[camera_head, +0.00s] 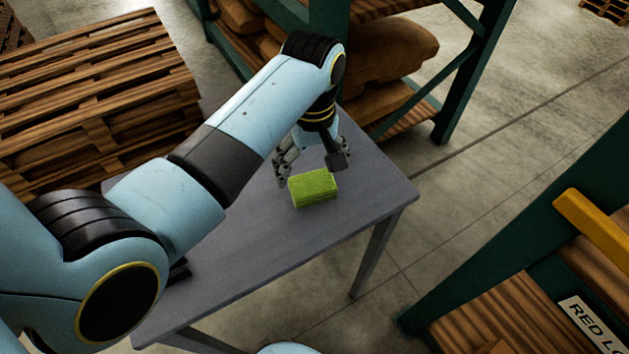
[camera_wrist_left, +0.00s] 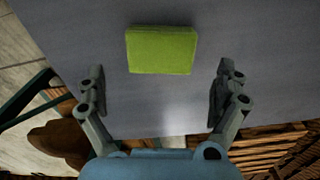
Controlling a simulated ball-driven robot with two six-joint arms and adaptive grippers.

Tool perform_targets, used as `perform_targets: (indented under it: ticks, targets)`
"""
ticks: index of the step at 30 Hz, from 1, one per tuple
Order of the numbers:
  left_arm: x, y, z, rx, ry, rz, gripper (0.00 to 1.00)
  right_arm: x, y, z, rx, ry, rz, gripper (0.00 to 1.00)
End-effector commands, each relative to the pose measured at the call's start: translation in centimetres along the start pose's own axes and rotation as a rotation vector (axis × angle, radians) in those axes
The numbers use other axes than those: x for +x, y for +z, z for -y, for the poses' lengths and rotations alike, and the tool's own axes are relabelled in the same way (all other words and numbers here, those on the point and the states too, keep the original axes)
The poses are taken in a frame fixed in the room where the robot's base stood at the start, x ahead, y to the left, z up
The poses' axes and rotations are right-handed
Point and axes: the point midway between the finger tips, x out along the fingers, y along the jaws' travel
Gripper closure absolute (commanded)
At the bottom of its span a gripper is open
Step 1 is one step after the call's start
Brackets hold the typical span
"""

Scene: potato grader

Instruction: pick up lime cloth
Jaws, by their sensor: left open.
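The lime cloth (camera_head: 314,187) is a folded, block-like green piece lying on the grey table (camera_head: 260,245). It also shows at the upper middle of the left wrist view (camera_wrist_left: 161,50). My left gripper (camera_head: 307,167) is just behind the cloth in the head view, above the table. In the left wrist view the two fingers (camera_wrist_left: 157,92) are spread wide with nothing between them, and the cloth lies ahead of their tips, roughly centred between them. My right gripper is in neither view.
Stacked wooden pallets (camera_head: 100,85) stand left of the table. A green rack with brown sacks (camera_head: 395,50) stands behind it. Another green rack with wooden boards (camera_head: 500,315) is at the lower right. The tabletop around the cloth is clear.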

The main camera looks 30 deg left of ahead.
Motion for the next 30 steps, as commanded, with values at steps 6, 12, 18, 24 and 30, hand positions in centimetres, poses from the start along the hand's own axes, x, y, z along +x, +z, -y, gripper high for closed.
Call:
perform_targets:
  ticks: [6,12,18,24,30]
  targets:
    - [1.9,0.2,0.1,0.0,-0.002,0.002,0.0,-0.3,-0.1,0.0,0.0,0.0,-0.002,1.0]
    - [5.1,0.4,0.2,0.0,-0.001,0.002,0.0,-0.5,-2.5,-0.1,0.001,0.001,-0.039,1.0]
    - [6.0,0.4,0.2,0.0,0.002,0.0,0.0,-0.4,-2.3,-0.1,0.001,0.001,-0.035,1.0]
    - [5.9,0.4,0.2,0.0,0.002,0.0,0.09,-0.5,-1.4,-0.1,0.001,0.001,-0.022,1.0]
    - [5.9,0.4,0.2,0.0,0.001,0.0,0.35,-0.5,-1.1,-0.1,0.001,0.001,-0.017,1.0]
